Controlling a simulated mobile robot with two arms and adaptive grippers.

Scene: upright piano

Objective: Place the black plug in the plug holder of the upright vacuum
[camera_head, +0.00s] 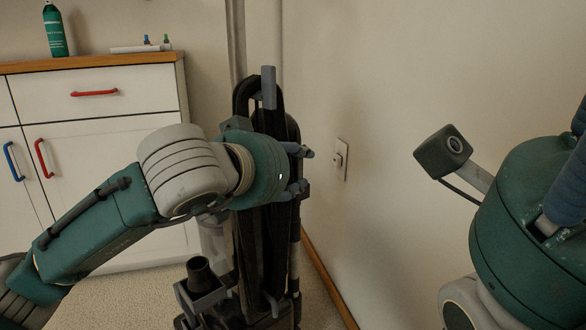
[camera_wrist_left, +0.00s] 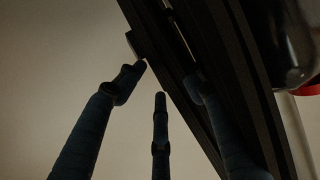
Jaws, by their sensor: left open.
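The upright vacuum (camera_head: 245,262) stands in the corner by the wall, black with a tall dark handle and grey parts. My left gripper (camera_head: 304,170) is in front of its upper body, fingers apart and pointing right toward the wall. In the left wrist view the open fingers (camera_wrist_left: 160,88) are close to a long dark part of the vacuum (camera_wrist_left: 185,75); contact cannot be told. I cannot make out the black plug or single out the plug holder. A small dark block by one fingertip is too dim to identify.
A wall outlet (camera_head: 341,158) is right of the vacuum. A white cabinet (camera_head: 100,155) with a wooden top stands at left, with red and blue handles. A green bottle (camera_head: 54,30) and a white tray (camera_head: 140,48) are on it.

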